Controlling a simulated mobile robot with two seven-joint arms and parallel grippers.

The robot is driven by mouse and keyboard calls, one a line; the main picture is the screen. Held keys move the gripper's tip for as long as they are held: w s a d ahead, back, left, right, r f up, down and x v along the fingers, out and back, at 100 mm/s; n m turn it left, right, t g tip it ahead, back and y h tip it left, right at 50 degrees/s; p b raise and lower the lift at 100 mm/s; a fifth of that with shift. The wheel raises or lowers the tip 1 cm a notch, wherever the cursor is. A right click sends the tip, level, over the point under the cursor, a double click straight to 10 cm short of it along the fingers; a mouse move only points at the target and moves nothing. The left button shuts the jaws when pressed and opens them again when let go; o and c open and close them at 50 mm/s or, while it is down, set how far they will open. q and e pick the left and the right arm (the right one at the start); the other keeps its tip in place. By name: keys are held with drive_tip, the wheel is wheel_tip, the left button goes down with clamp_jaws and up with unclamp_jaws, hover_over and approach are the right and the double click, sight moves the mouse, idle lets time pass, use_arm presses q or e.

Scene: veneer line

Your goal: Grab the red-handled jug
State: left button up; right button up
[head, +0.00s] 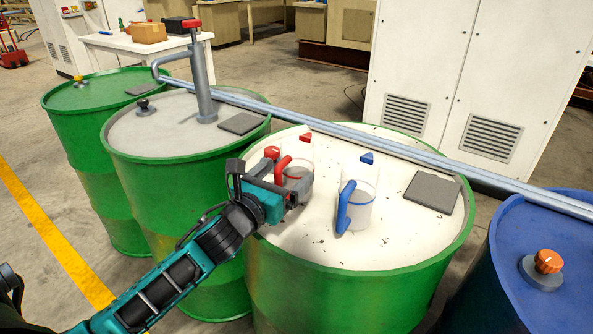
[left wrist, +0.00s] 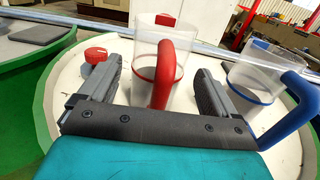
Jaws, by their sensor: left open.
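The red-handled jug (head: 299,155) is clear plastic and stands upright on the white top of a green drum, partly hidden by my left gripper in the head view. In the left wrist view the jug (left wrist: 148,50) is straight ahead, its red handle (left wrist: 164,72) facing me. My left gripper (head: 296,182) is open, with one finger on each side of the handle. I cannot tell whether the fingers touch it. A blue-handled jug (head: 360,195) stands just to the right; it also shows in the left wrist view (left wrist: 252,82). My right gripper is not in view.
A red cap (left wrist: 96,55) sits left of the left finger. A dark square pad (head: 432,192) lies on the drum top (head: 400,235). A metal rail (head: 380,147) runs behind. A blue drum (head: 520,240) with an orange knob is at right; more green drums (head: 95,115) stand left.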

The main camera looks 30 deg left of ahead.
use_arm(q)
drive_tip(key=shift+w, duration=0.3)
clamp_jaws()
idle(0.7)
